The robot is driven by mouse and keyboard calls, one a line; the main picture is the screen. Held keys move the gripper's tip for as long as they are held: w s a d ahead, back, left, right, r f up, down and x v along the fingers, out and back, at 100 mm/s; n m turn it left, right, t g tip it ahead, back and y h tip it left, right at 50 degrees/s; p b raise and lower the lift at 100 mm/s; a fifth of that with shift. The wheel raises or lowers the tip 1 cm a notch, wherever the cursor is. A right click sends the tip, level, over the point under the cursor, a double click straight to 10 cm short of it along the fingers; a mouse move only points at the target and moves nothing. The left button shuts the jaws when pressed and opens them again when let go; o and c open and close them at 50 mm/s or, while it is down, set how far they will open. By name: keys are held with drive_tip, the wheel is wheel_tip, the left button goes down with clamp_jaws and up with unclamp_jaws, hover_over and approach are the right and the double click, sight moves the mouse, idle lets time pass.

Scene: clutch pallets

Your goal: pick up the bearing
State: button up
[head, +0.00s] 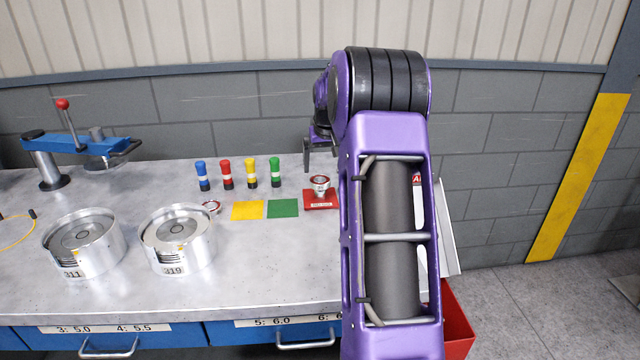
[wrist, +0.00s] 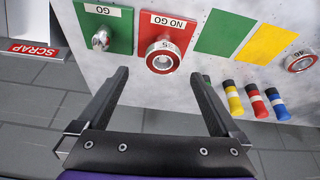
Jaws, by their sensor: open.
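Two silver ring-shaped parts with red markings, which may be bearings, lie on the workbench (head: 130,300). I cannot tell which one the task means. My gripper (wrist: 159,73) is open and empty, its fingers apart on either side of the NO GO ring in the wrist view. My arm hides part of the bench's right end.
Several coloured pegs (head: 226,174) stand behind yellow (head: 248,210) and green (head: 283,208) mats. Two silver drums (head: 84,250) (head: 178,245) stand at left, near a blue lever press (head: 75,143). A green GO mat (wrist: 104,14) holds a small silver part (wrist: 101,38). A red bin (head: 457,325) stands beside the bench.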

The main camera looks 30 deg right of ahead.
sight(320, 182)
drive_tip(key=shift+w+a+x, duration=0.1)
drive_tip(key=shift+x, duration=1.45)
drive_tip(key=shift+w+a+x, duration=0.15)
drive_tip(key=shift+x, duration=1.4)
drive_tip(key=shift+c, duration=0.2)
